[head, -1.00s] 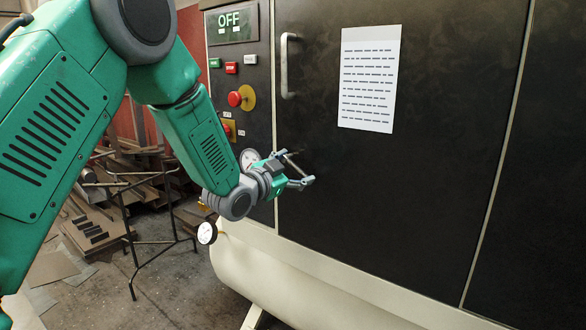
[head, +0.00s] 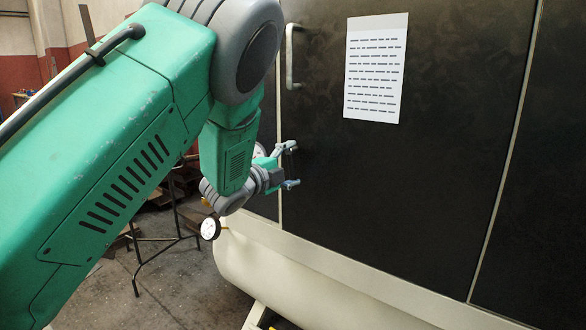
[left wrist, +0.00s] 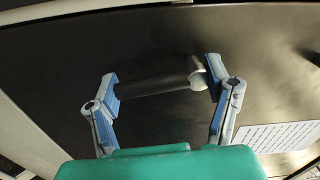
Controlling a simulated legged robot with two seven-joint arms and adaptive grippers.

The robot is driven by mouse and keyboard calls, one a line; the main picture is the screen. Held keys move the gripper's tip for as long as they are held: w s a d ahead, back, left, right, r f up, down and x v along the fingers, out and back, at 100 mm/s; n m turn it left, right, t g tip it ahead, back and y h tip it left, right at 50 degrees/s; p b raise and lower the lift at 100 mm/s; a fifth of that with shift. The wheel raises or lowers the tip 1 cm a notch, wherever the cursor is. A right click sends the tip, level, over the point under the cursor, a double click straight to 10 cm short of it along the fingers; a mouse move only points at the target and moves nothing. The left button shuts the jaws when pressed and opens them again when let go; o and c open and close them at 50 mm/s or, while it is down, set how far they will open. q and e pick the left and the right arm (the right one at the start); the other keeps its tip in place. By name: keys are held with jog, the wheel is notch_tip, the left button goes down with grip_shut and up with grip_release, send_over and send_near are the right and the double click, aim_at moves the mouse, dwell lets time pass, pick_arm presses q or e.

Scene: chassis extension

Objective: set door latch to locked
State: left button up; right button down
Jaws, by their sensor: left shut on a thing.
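The door latch (left wrist: 158,82) shows in the left wrist view as a dark bar with a pale round part at its right, against the black door (left wrist: 160,40). My left gripper (left wrist: 163,87) has its two blue-grey fingers at either end of the latch and is shut on it. In the head view, my left gripper (head: 289,166) is at the left part of the black door (head: 420,180), with one fingertip above the other. The latch is too small and dark there to make out its setting. My right gripper is in neither view.
A vertical door handle (head: 290,56) is above the gripper, and a white printed sheet (head: 376,68) is to its right. A round gauge (head: 209,228) sits below left of the gripper. My left arm hides most of the control panel. A dark metal stand (head: 155,240) is on the floor.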

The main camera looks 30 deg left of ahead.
pick_arm(q)
jog(key=shift+f+m, duration=0.1)
jog(key=shift+m, duration=0.7)
jog(key=shift+f, duration=0.1)
jog(key=o, duration=1.7)
jog(key=shift+w, duration=0.15)
jog(key=shift+s+a, duration=0.1)
jog(key=shift+s, duration=0.4)
jog(key=s, duration=1.1)
jog(key=shift+a, duration=0.4)
